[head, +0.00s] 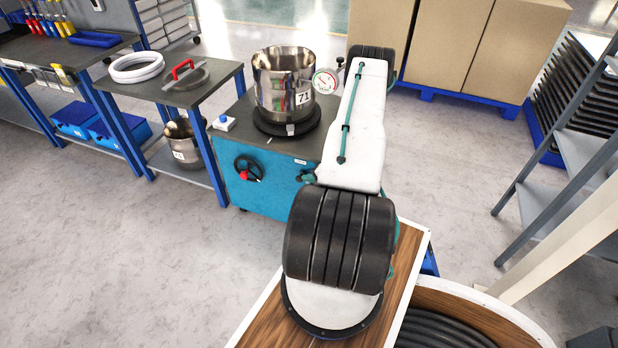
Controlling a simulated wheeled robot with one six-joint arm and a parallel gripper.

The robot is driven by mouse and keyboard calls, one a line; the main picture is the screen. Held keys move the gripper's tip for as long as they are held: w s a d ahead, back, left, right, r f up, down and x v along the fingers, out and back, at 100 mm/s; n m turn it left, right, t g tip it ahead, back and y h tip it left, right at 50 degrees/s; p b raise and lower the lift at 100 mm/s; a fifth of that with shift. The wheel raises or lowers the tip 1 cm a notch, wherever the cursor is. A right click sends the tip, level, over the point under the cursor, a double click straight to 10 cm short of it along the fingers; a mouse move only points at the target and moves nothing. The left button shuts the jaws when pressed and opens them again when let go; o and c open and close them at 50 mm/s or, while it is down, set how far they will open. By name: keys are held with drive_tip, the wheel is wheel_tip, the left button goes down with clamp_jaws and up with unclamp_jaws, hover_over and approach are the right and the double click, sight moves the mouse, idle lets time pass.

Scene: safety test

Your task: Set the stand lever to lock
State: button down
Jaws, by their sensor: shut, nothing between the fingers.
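The teal stand (275,190) has a dark top and stands left of my arm. A steel pot (283,82) marked 71 sits upright on a round black base on it. A dark handwheel with a red knob (244,175) is on the stand's front. A small white label (300,161) is near the front's upper edge. A small dark teal piece (307,176) shows beside my arm; I cannot tell whether it is the lever or part of my arm. My arm covers the stand's right side. I cannot make out my gripper, the lever or its setting.
A pressure gauge (325,81) is right of the pot. A white box with a blue button (223,123) sits on the stand's left corner. A side table (140,90) holds white rings and a lid with a red handle. Open floor lies left; a grey rack (560,170) stands right.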

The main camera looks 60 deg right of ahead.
drive_tip(key=w+r+v, duration=0.1)
drive_tip(key=r+v, duration=0.1)
drive_tip(key=v, duration=1.1)
drive_tip(key=shift+r, duration=0.5)
drive_tip(key=shift+a, duration=0.1)
drive_tip(key=w+a+r+n+g+y, duration=0.2)
drive_tip(key=a+r+n+g+y, duration=0.3)
drive_tip(key=a+r+n, duration=0.95)
drive_tip(key=w+a+r+n+g+y, duration=0.3)
drive_tip(key=a+r+n+g+y, duration=0.2)
drive_tip(key=a+r+n, duration=0.9)
drive_tip(key=s+a+r+n+h, duration=0.4)
drive_tip(key=a+r+n, duration=0.5)
drive_tip(key=n, duration=0.3)
drive_tip(key=s+a+r+n+g+h, duration=0.1)
drive_tip(key=s+a+r+n+h, duration=0.4)
drive_tip(key=a+r+n, duration=0.3)
wheel_tip(320, 180, up, 2)
drive_tip(key=n, duration=0.4)
drive_tip(key=shift+a+h, duration=0.4)
